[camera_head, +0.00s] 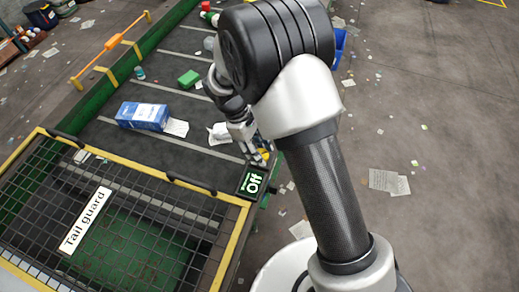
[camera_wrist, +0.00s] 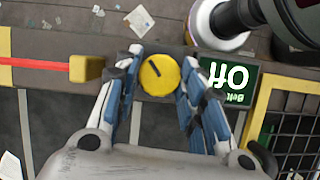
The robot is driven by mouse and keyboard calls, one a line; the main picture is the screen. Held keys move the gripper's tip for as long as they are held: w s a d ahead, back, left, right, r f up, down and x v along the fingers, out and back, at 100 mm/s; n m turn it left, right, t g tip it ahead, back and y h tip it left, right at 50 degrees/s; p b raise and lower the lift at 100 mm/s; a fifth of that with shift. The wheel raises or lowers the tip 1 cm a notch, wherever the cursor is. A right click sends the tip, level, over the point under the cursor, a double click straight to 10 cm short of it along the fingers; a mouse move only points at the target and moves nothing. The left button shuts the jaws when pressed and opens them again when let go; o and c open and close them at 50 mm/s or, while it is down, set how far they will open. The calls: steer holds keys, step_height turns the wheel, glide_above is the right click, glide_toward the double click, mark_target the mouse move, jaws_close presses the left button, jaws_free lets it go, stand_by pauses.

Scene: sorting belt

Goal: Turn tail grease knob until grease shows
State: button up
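A round yellow knob (camera_wrist: 159,74) with a dark slanted mark on its face sits on the belt's side rail. In the wrist view it lies between the tips of my gripper (camera_wrist: 160,62), whose blue-padded fingers stand apart on either side. I see no clear grip, and contact at the right fingertip cannot be told. In the head view my gripper (camera_head: 257,152) is low over the rail, and the knob is mostly hidden by its fingers. No grease is visible around the knob.
A display (camera_head: 252,183) reading "Off" is beside the knob; it also shows in the wrist view (camera_wrist: 229,78). The yellow-framed mesh tail guard (camera_head: 88,218) lies left of it. Papers litter the floor.

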steer(key=o, duration=0.4)
steer(key=v, duration=1.2)
